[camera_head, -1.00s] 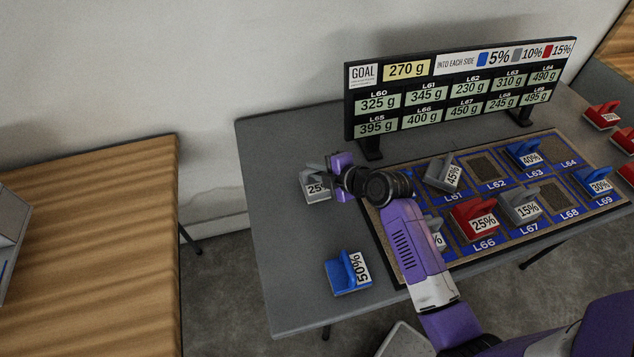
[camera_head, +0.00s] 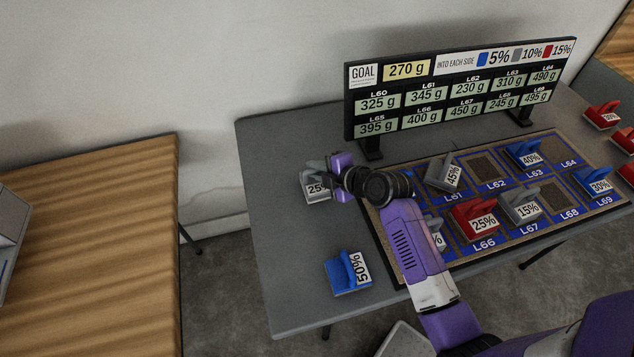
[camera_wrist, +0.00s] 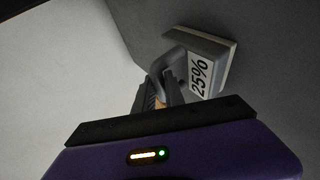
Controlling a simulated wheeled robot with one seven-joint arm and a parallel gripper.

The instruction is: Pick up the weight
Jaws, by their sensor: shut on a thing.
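A grey weight (camera_head: 317,194) labelled 25% is at the left part of the grey table in the head view, partly hidden by my gripper. My gripper (camera_head: 331,167) is at its handle, coming from the right. In the wrist view my gripper (camera_wrist: 160,92) is shut on the handle of the grey weight (camera_wrist: 215,65), whose 25% label faces the camera. The weight is on or just above the tabletop; I cannot tell which.
A blue 50% weight (camera_head: 347,273) sits near the table's front left. The blue board (camera_head: 480,262) holds several grey, red and blue weights. A goal sign (camera_head: 460,88) stands behind it. The table (camera_head: 275,215) is clear at left. A wooden table (camera_head: 90,240) stands further left.

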